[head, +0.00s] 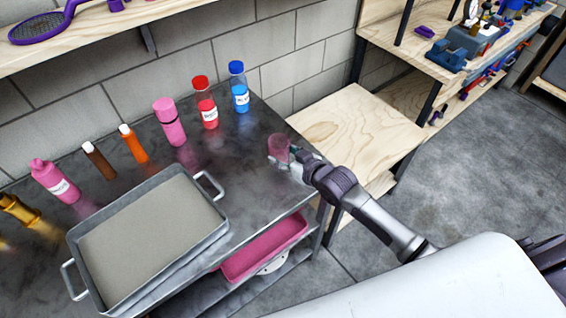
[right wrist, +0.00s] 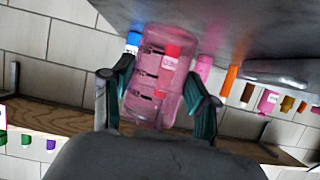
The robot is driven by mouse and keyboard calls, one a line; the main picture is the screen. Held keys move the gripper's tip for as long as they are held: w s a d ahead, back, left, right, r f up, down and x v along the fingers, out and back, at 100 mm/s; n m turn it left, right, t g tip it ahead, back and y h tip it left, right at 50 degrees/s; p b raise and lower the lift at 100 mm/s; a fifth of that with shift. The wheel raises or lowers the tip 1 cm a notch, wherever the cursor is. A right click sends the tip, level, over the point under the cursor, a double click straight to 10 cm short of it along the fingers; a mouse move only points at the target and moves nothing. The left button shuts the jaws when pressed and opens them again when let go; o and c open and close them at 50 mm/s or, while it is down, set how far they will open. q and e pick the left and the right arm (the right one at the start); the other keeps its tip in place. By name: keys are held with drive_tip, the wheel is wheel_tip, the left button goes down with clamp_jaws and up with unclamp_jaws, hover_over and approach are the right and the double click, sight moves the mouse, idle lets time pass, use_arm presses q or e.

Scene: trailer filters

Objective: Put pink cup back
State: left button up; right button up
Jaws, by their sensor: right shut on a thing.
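The pink see-through cup (head: 279,149) is in my right gripper (head: 284,160), over the right end of the dark metal table (head: 250,135). In the right wrist view the cup (right wrist: 158,80) fills the space between the two fingers of the gripper (right wrist: 161,88), which press on its sides. Dark marks show on its wall, and bottles show through it. I cannot tell whether its base touches the table. My left gripper is not in view.
Bottles line the table's back: blue (head: 239,88), red (head: 205,104), pink (head: 168,122), orange (head: 133,144) and more. A metal tray (head: 219,220) fills the front left. A pink bin (head: 265,248) sits below. A wooden shelf (head: 350,135) is at right.

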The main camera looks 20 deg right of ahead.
drive_tip(key=shift+w+a+f, duration=0.15)
drive_tip(key=shift+w, duration=0.05)
drive_tip(key=shift+f, duration=1.95)
drive_tip(key=o, duration=1.3)
drive_tip(key=shift+f, duration=0.1)
drive_tip(key=shift+c, duration=0.2)
